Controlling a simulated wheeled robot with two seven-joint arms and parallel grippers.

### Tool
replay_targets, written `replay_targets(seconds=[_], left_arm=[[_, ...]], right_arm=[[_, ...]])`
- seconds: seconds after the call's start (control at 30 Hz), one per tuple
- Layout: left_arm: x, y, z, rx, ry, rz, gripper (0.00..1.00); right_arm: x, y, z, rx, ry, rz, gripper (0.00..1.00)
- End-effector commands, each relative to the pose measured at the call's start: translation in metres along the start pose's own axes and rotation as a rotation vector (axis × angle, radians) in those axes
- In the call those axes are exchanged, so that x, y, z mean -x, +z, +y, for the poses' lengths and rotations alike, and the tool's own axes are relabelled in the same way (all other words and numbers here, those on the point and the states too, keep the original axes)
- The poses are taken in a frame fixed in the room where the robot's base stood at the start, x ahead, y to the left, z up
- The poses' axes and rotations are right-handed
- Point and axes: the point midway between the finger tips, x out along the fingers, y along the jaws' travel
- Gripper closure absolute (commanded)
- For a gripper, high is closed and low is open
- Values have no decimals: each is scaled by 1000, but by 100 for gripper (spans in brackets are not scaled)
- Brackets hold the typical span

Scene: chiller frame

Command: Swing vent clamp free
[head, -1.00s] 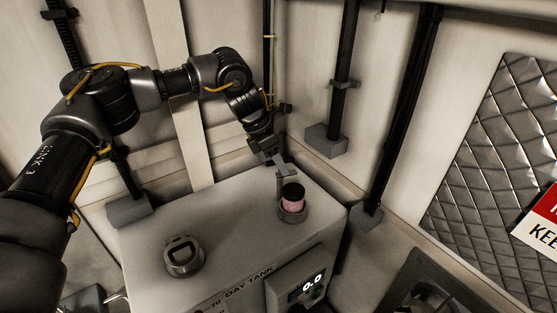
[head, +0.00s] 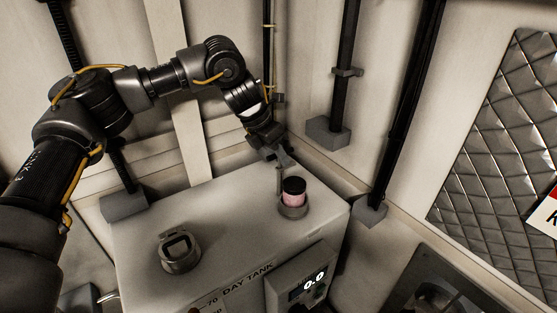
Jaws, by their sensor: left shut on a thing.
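The vent (head: 293,197) is a pink cylinder with a black top, upright in a grey collar (head: 293,210) at the back right of the day tank's top. The vent clamp (head: 280,180) is a slim grey upright piece just left of the vent, rising to the gripper. My left gripper (head: 281,157) reaches down from the upper left and is shut on the clamp's upper end, behind and above the vent. The fingers are small and dark here, and they hide part of the clamp. My right gripper is out of view.
The pale day tank (head: 218,218) has a round grey fitting with a square opening (head: 178,252) at its front left. A display box reading 0.0 (head: 302,280) is on its front. Dark vertical pipes (head: 405,110) stand along the wall close behind. The tank top between the fittings is clear.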

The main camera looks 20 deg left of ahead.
Motion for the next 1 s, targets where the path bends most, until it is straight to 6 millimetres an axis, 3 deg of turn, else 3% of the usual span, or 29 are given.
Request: replay_targets(seconds=[0.2,0.23,0.4,0.77,1.0], left_arm=[[1,1,0,2,-1,0,100],[1,1,0,2,-1,0,79],[1,0,0,0,-1,0,60],[7,0,1,-1,0,-1,60],[48,0,1,0,2,-4,60]], right_arm=[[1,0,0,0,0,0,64],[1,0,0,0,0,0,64],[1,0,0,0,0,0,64],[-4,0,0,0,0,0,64],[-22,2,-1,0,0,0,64]])
